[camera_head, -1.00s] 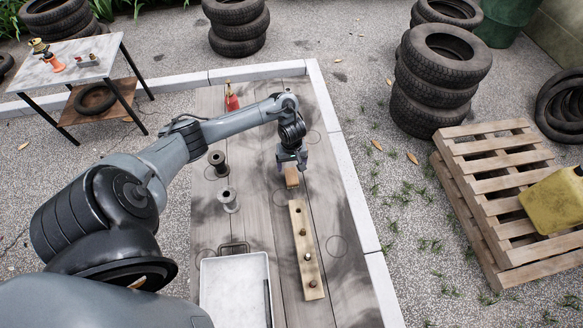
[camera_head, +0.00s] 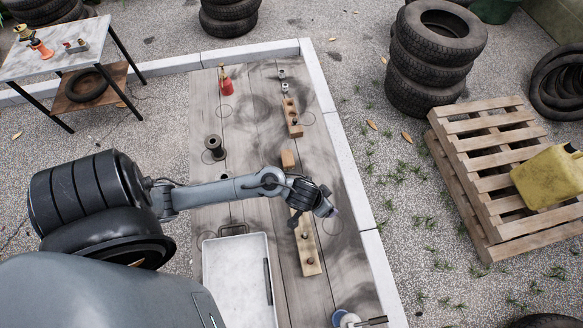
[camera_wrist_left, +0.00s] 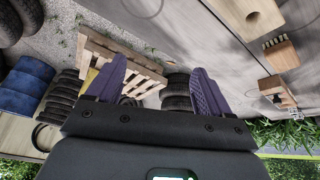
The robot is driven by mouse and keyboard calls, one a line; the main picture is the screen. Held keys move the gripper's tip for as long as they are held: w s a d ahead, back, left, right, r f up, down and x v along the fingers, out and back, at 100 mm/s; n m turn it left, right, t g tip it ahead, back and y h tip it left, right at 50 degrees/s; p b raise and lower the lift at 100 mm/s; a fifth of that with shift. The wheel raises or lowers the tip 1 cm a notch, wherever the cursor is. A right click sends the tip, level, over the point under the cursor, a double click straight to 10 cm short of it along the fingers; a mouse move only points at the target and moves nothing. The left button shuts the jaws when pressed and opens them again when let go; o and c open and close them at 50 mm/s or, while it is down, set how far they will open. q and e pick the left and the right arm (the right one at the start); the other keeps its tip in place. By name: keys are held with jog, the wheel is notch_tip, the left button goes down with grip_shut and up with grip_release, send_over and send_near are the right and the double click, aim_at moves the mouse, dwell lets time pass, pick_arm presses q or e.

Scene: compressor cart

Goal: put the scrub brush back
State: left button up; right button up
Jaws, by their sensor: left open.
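A small tan block (camera_head: 288,158), which looks like the scrub brush, lies on the grey wooden deck (camera_head: 240,122) between two longer wooden pieces. Its bristles cannot be made out in the head view. It also seems to show at the right in the left wrist view (camera_wrist_left: 280,56). My left gripper (camera_head: 332,211) is near the deck's right side, below and right of the block and apart from it. In the left wrist view its purple fingers (camera_wrist_left: 155,82) are spread, with nothing between them. My right gripper is not in view.
A pegged board (camera_head: 308,256) lies partly under my left arm. A holed wooden block (camera_head: 291,117), a dark spool (camera_head: 214,147), a red bottle (camera_head: 226,82) and a white tray (camera_head: 232,275) are on the deck. A pallet (camera_head: 482,150) stands to the right.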

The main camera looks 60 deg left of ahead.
pick_arm(q)
jog(key=s+r+m+g, duration=0.1)
jog(key=s+r+m, duration=0.2)
jog(key=s+r, duration=0.6)
jog(key=s, duration=0.2)
jog(key=shift+s+d+g, duration=0.3)
jog(key=shift+s+d, duration=0.05)
notch_tip(320, 180, up, 18)
jog(key=p, duration=1.7)
jog(key=shift+f, duration=0.25)
